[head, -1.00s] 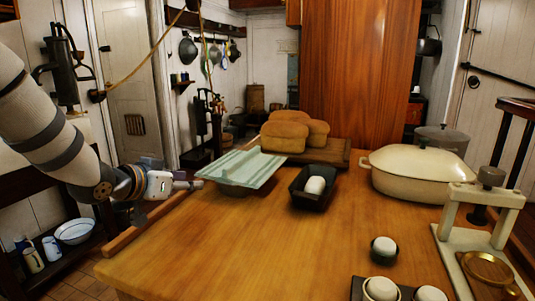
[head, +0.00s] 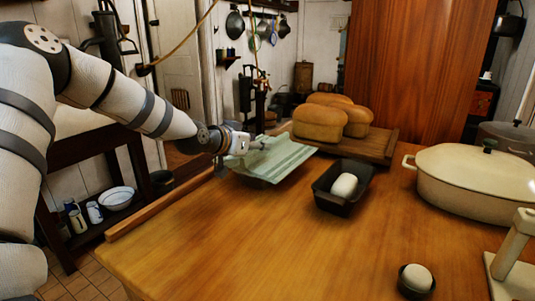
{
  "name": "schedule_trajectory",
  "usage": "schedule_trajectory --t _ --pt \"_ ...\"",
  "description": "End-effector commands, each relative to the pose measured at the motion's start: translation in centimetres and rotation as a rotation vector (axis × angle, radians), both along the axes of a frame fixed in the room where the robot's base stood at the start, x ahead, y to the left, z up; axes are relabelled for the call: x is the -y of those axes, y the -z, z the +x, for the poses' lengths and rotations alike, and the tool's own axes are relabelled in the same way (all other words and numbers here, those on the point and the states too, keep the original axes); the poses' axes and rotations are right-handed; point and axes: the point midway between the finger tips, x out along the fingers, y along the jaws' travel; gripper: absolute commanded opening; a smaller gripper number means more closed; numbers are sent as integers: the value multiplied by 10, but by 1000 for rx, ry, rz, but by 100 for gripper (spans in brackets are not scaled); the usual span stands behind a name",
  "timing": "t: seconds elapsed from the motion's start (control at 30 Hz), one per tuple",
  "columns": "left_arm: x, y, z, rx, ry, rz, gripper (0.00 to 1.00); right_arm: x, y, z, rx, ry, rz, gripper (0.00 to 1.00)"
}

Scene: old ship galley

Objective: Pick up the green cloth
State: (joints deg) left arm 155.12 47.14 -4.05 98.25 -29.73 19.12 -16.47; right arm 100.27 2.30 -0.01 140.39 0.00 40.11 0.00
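The pale green striped cloth (head: 285,160) is draped over something mostly hidden at the left side of the wooden table. Its left part is creased and bent up near my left gripper (head: 262,145). That gripper reaches in from the left, with its fingertips over the cloth's far left part and seemingly touching it. The fingers are small and seen from the side, so I cannot tell whether they are shut on the cloth. My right gripper is out of view.
Bread loaves (head: 320,123) sit on a wooden board (head: 378,150) behind the cloth. A black tin (head: 328,198) with a white oval item stands to its right. A cream lidded pot (head: 475,180) is farther right. The table's front middle (head: 240,245) is clear.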

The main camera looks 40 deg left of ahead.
Motion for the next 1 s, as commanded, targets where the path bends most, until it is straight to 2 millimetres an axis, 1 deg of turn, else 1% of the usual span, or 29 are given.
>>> schedule_trajectory --t 0.03,0.1,0.17,0.23,0.4,0.43,0.47,0.5,0.57,0.6,0.9,1.0 --pt "-1 9 12 -10 -1 2 36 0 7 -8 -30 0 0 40" --pt "-1 17 23 -16 -1 1 36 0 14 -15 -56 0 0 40" --pt "-1 19 30 -14 -1 1 36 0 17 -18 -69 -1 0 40" --pt "-2 16 33 -9 -1 1 36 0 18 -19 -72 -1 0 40" --pt "-2 10 33 -1 0 1 36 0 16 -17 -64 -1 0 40" --pt "-1 10 33 -1 0 1 32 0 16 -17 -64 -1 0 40" --pt "-1 10 33 -1 0 1 25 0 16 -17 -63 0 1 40" --pt "-1 10 32 -1 0 1 16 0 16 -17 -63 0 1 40" --pt "-1 10 32 -1 0 1 2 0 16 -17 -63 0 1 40" --pt "-1 10 32 -1 0 1 0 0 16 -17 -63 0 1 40" --pt "-1 10 32 0 0 1 0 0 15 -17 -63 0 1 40" --pt "0 3 31 2 1 2 0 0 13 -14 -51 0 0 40"
